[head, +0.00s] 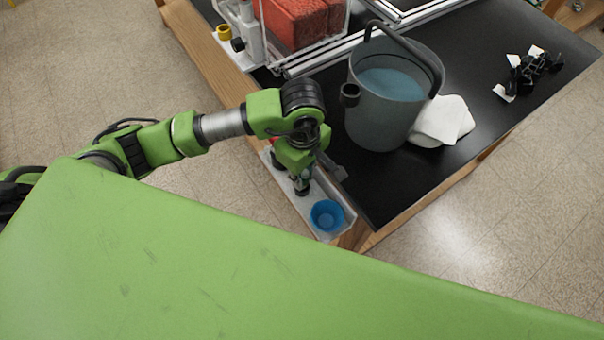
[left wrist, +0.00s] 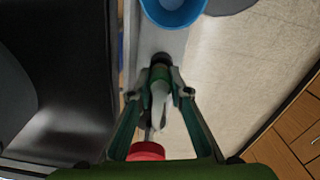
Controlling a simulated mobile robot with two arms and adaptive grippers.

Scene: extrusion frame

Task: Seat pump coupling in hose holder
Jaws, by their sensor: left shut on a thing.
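My left gripper (head: 302,186) points down over a white tray along the table's front edge. In the left wrist view, its two fingers (left wrist: 160,92) are shut on a small part (left wrist: 159,74) with a dark and green end and a paler body. This may be the pump coupling; the fingers hide much of it. A dark ring-shaped fitting (head: 350,93) is on the near left rim of the grey bucket, apart from the gripper; I cannot tell if it is the hose holder. My right gripper is not in view.
The white tray (head: 336,229) holds a blue cup (head: 327,215), also in the left wrist view (left wrist: 174,10). A red round thing (left wrist: 147,151) is near the fingers. The bucket (head: 376,122) of bluish liquid, a white cloth (head: 441,121) and black clips (head: 531,70) stand on the black table.

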